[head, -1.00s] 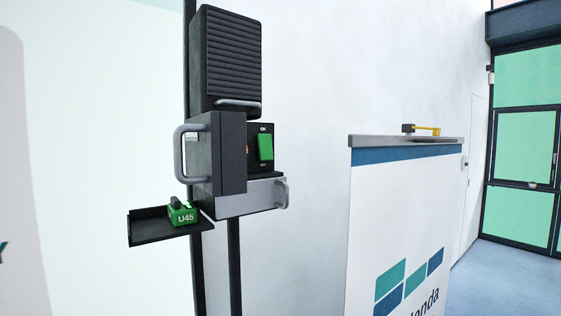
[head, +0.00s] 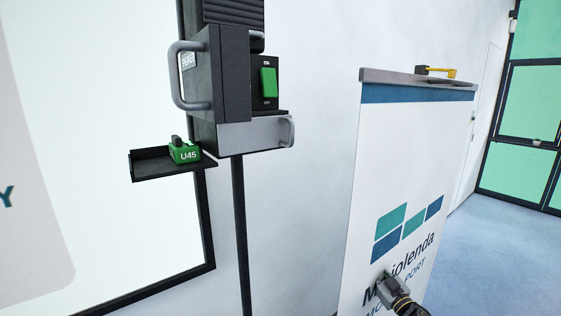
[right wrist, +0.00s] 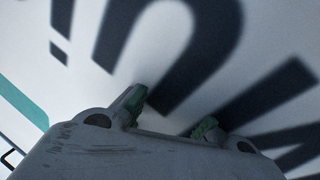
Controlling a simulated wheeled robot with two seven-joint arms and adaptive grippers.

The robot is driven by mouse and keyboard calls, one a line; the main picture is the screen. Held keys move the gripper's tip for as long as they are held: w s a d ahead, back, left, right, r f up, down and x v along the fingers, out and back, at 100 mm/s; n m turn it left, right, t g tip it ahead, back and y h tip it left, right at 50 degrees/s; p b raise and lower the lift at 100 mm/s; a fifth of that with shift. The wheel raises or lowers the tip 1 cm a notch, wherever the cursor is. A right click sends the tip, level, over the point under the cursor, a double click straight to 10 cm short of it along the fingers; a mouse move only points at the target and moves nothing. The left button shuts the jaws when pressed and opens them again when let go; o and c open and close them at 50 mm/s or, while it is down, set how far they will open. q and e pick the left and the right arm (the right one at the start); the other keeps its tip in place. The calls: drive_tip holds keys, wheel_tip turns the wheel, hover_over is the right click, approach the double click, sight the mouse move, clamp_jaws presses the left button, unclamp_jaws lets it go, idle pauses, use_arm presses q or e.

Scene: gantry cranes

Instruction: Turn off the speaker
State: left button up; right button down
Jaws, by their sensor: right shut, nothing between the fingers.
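The speaker (head: 233,12), a black box with a ridged front, is mounted at the upper left and cut off by the top edge. Below it is a black housing whose dark door (head: 235,75) stands open. Inside shows a green rocker switch (head: 268,82) with a small "ON" label above it. My right gripper (head: 386,277) is low in front of the white counter panel, well below and right of the switch. My left gripper is not in view.
A grey drawer front (head: 250,135) with a handle sits under the housing. A small shelf (head: 150,166) holds a green "U45" block (head: 185,152). The white counter (head: 385,150) stands right, with a yellow-handled item (head: 437,71) on top. Free space lies between housing and counter.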

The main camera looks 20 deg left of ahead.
drive_tip(key=s+a+r+n+g+y+b, duration=0.1)
drive_tip(key=s+a+r+n+g+y, duration=0.3)
drive_tip(key=r, duration=0.8)
drive_tip(key=s+a+r+n+g+y, duration=0.15)
drive_tip(key=a+r+n, duration=0.3)
drive_tip(key=r, duration=0.75)
drive_tip(key=s+a+r+n+g+y+b, duration=0.15)
drive_tip(key=a+r+n+g+y, duration=0.35)
drive_tip(key=r, duration=0.7)
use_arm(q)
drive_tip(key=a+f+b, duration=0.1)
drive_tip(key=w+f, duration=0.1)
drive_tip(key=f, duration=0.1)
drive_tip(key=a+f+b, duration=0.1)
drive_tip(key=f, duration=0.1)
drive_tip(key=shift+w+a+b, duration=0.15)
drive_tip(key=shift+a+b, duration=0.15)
use_arm(e)
drive_tip(key=s+a+r+n+t+h, duration=0.1)
drive_tip(key=s+r+n+t+h, duration=0.3)
drive_tip(key=s+r, duration=1.9)
drive_tip(key=s+n+h, duration=0.1)
drive_tip(key=s+h, duration=0.2)
drive_tip(key=h, duration=0.1)
drive_tip(key=shift+s+a+h, duration=0.15)
drive_tip(key=shift+s+h, duration=0.15)
drive_tip(key=shift+h, duration=0.05)
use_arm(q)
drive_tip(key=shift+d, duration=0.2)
